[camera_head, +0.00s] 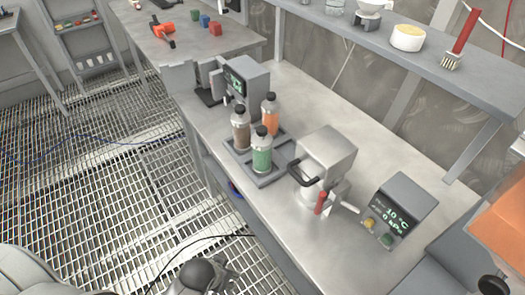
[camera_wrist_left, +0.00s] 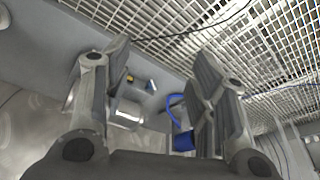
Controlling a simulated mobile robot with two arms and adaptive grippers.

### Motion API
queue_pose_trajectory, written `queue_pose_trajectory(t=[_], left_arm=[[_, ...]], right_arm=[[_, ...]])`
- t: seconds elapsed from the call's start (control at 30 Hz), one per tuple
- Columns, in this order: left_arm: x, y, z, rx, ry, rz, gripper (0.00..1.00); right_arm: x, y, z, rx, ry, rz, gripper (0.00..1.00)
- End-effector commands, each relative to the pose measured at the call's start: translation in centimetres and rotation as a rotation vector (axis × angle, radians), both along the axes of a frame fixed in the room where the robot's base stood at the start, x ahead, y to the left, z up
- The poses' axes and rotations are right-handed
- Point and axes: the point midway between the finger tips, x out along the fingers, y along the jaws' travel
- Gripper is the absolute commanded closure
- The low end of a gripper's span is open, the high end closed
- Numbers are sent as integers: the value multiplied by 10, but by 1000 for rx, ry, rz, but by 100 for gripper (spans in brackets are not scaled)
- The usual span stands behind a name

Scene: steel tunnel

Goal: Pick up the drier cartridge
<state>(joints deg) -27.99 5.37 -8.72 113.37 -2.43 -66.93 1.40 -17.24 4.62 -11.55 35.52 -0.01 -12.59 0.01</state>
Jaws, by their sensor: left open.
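No part in view is plainly marked as the drier cartridge. Three capped clear bottles stand upright in a grey tray (camera_head: 239,165) on the steel bench: one brown (camera_head: 241,132), one orange (camera_head: 270,118) and one green (camera_head: 261,155). I cannot tell whether one of them is the cartridge. My left gripper (camera_head: 222,272) is low in the head view, over the floor grating in front of the bench, apart from the bottles. In the left wrist view its fingers (camera_wrist_left: 158,85) are spread with nothing held between them. My right gripper is not in view.
A steel device with a black handle (camera_head: 326,160) and a display box (camera_head: 399,208) stand right of the tray. Another display unit (camera_head: 246,78) stands behind it. A shelf (camera_head: 420,65) overhangs the bench's back. A blue item (camera_wrist_left: 183,140) shows in the wrist view.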

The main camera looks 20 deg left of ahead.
Motion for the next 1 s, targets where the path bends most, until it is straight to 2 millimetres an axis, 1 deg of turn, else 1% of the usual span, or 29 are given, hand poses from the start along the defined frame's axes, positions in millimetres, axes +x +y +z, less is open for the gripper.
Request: queue_pose_trajectory(t=[0.03,0.07,0.13,0.17,0.2,0.27,0.3,0.4,0.5,0.6,0.67,0.9,1.0], left_arm=[[14,-3,32,-2,-56,14,47],[22,-5,50,-1,-92,27,47],[49,-8,97,0,-214,67,47],[66,-10,122,-1,-292,93,47],[88,-12,152,-3,-399,129,47],[119,-17,192,-9,-558,175,47],[136,-21,217,-16,-656,196,47],[165,-31,266,-35,-848,225,47],[181,-39,301,-50,-980,234,47],[190,-44,319,-59,-1044,233,47],[196,-44,323,-60,-1061,231,47],[232,-39,316,-59,-1061,229,47],[241,-38,314,-59,-1059,230,47]], right_arm=[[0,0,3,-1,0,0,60],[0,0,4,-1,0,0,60],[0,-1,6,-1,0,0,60],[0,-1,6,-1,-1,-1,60],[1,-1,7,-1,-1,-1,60],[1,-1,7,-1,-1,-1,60],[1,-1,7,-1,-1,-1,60],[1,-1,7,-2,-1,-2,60],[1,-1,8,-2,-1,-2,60],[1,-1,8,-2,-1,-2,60],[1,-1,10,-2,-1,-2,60],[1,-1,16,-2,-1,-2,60],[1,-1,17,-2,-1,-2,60]])
